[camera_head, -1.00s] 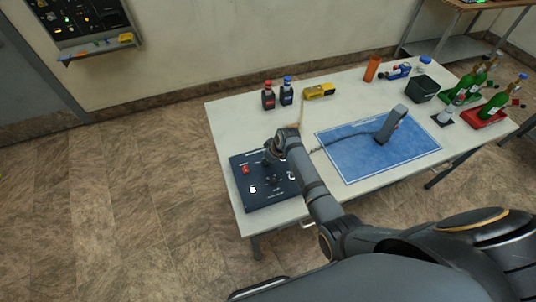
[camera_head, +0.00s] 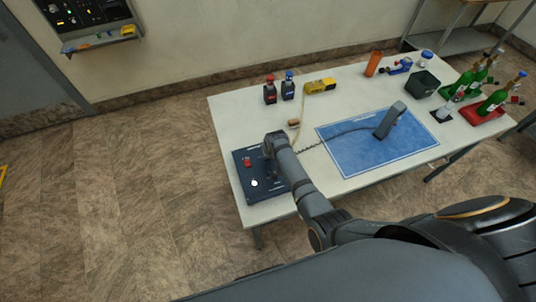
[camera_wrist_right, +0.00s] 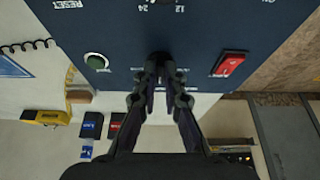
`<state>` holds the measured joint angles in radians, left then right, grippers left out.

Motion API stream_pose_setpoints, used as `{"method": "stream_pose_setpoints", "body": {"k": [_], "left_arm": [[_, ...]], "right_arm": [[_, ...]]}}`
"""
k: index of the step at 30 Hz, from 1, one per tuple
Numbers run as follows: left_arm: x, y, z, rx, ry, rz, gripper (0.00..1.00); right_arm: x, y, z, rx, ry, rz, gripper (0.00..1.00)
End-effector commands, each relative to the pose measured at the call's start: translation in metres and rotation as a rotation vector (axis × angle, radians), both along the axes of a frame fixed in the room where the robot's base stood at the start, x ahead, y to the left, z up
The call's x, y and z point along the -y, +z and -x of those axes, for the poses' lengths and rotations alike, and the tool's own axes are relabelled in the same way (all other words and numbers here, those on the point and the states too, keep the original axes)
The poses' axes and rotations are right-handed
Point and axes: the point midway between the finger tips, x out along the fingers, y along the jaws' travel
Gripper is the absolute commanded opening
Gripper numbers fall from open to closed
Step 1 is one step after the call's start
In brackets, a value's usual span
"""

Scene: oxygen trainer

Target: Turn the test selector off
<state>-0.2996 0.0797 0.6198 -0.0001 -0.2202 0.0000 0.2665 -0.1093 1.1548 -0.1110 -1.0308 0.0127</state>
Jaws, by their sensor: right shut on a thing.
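The dark blue control panel (camera_head: 241,172) lies on the left end of the table. It fills the upper part of the right wrist view (camera_wrist_right: 115,25). My right gripper (camera_wrist_right: 160,70) is shut on a small black knob (camera_wrist_right: 159,57) on the panel, between a green round button (camera_wrist_right: 97,61) and a red rocker switch (camera_wrist_right: 230,64). The fingers cover most of the knob, so its setting cannot be read. In the head view my right wrist hides the knob and the fingers. My left gripper is not in view.
A blue mat (camera_head: 360,155) with a grey handset (camera_head: 389,120) lies to the right. Green bottles (camera_head: 491,102) stand at the far right.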

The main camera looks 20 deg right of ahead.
Motion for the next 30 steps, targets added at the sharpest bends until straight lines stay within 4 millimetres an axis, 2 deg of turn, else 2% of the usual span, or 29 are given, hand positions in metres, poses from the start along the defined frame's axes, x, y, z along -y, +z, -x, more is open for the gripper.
{"method": "stream_pose_setpoints", "body": {"k": [9,10,14,15,25,30], "left_arm": [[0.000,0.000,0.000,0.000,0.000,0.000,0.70],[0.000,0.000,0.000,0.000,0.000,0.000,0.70],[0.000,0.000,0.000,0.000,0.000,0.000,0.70],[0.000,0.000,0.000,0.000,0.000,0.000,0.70],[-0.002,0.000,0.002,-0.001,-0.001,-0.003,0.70],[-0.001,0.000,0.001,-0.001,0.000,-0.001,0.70]], "right_arm": [[0.000,0.000,0.000,0.000,0.000,0.000,0.00],[0.000,0.000,0.000,0.000,0.000,0.000,0.13],[0.000,0.000,0.000,0.000,0.000,0.000,0.31],[0.000,0.000,0.000,0.000,0.000,0.000,0.32],[0.000,0.003,0.001,0.000,0.000,0.000,0.32],[0.000,0.026,0.011,0.003,0.000,0.000,0.32]]}}
